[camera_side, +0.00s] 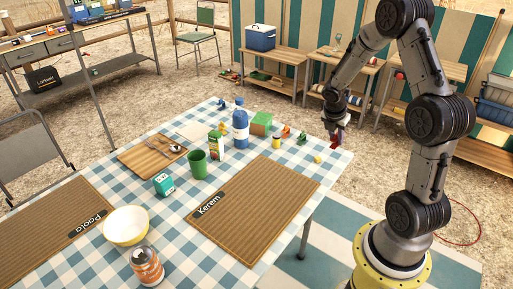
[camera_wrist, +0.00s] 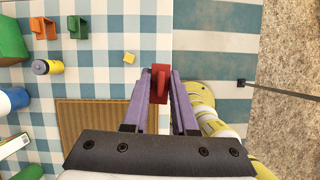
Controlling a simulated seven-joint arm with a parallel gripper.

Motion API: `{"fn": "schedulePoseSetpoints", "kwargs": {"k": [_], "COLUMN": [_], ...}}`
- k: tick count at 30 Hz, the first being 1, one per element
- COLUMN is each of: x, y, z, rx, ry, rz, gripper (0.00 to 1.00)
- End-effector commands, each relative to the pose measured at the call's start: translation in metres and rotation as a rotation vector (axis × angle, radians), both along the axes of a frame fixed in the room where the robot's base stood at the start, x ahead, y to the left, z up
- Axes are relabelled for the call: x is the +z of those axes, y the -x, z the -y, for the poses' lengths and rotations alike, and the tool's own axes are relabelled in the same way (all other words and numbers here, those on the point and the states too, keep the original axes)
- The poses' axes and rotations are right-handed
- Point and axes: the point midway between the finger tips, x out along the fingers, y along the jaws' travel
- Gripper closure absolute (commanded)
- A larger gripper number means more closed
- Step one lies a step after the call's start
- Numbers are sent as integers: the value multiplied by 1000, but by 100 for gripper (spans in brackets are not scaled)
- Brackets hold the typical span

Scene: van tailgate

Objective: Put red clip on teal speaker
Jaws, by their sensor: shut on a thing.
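My gripper (camera_side: 336,128) is shut on a red clip (camera_side: 334,143), held in the air by the table's right edge. In the wrist view, the red clip (camera_wrist: 160,84) sits between the purple fingertips (camera_wrist: 160,73), seen from above over the table's edge. The teal speaker (camera_side: 164,184), a small teal box with a pale front, stands on the checked cloth left of the green cup, well away from my gripper. I do not see the speaker in the wrist view. Its top looks bare.
A green cup (camera_side: 197,164), a carton (camera_side: 215,146) and a tall blue bottle (camera_side: 240,128) stand between my gripper and the speaker. Small clips, a yellow cube (camera_side: 317,159) and a green box (camera_side: 261,123) lie nearer. The Kerem mat (camera_side: 255,210) is clear.

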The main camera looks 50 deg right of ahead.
Motion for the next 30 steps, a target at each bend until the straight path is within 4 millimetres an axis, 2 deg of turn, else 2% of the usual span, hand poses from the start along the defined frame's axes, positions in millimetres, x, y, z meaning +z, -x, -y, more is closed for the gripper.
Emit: {"fn": "schedulePoseSetpoints", "kwargs": {"k": [5,10,13,17,23,27,30], "x": [0,12,21,32,48,58,64], "y": [4,-8,-32,-73,-143,-188,-215], "z": [-1,6,1,-17,-70,-122,-163], "rx": [55,129,213,341,562,719,823], "ry": [-1,2,1,1,0,-1,-1], "rz": [-1,4,2,3,2,2,2], "gripper": [100,100,100,100,100,100,100]}}
